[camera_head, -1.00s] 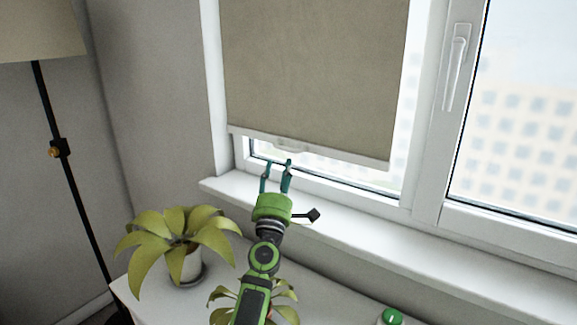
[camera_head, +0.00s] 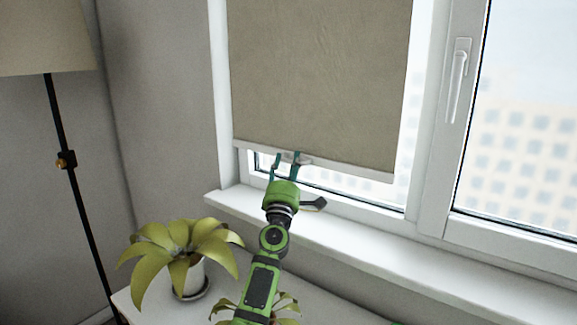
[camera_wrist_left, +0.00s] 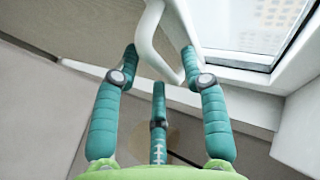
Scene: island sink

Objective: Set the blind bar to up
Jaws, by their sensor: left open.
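The beige roller blind (camera_head: 320,80) hangs partly down over the left window pane. Its white bottom bar (camera_head: 345,173) has a small handle (camera_head: 304,160) near the middle of its length. My left gripper (camera_head: 287,156) is at this handle, its fingertips overlapping the bar in the head view. In the left wrist view the handle shows as a white loop (camera_wrist_left: 147,42) between the spread teal fingers of my left gripper (camera_wrist_left: 160,60). The fingers are open and not closed on it. I cannot tell whether any finger touches the loop. My right gripper is not in view.
A window handle (camera_head: 457,85) is on the frame to the right. The white sill (camera_head: 380,248) runs below the window. A potted plant (camera_head: 180,245) stands on a white surface at lower left, with another plant partly behind my arm. A floor lamp (camera_head: 62,160) stands far left.

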